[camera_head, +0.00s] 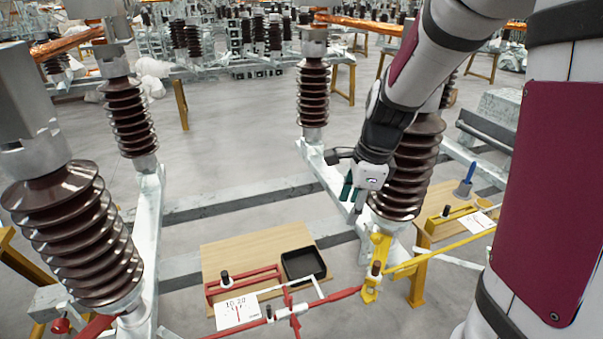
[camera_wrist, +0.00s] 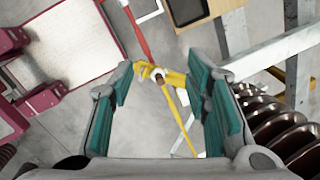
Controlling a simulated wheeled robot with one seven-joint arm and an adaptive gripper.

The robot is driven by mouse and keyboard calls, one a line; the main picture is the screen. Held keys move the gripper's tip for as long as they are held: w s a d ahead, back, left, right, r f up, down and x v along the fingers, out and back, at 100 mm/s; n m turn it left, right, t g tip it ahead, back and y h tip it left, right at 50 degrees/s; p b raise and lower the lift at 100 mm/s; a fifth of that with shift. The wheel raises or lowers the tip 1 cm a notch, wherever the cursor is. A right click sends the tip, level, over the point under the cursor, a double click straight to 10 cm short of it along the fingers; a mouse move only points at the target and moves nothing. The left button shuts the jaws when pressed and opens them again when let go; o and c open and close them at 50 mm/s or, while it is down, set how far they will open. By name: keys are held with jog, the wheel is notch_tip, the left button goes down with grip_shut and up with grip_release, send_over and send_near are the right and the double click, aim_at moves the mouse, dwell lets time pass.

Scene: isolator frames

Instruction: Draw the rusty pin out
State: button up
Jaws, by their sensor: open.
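The rusty pin (camera_head: 376,268) is a short brown cylinder standing in a yellow bracket (camera_head: 370,288) where the red and yellow rods meet. In the wrist view the pin's brown top (camera_wrist: 158,76) shows between my fingers, with the yellow bracket (camera_wrist: 143,70) around it. My gripper (camera_head: 354,194), with green finger pads, is open and empty. It hangs above the bracket in the head view, apart from the pin. In the wrist view my gripper (camera_wrist: 160,82) has its pads on either side of the pin's line of sight. The pin's lower part is hidden in the bracket.
A wooden board (camera_head: 222,256) holds a black tray (camera_head: 303,264), a red frame (camera_head: 243,285) and a marked white card (camera_head: 238,312). A large brown insulator (camera_head: 415,170) stands close behind my gripper. A yellow rod (camera_head: 435,250) runs right from the bracket.

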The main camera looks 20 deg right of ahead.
jog(key=d+f+m+g, duration=0.1)
jog(key=d+f+m, duration=0.5)
jog(key=f+m, duration=0.25)
jog(key=m+g+p, duration=0.1)
jog(key=m, duration=0.4)
send_over(378, 263)
jog(key=shift+h, duration=0.4)
notch_tip(378, 263, down, 8)
jog(key=shift+r, duration=0.15)
notch_tip(378, 263, down, 10)
jog(key=b, duration=0.2)
jog(key=shift+b, duration=0.35)
grip_shut()
jog(key=shift+r+p, duration=0.7)
jog(key=shift+r, duration=2.55)
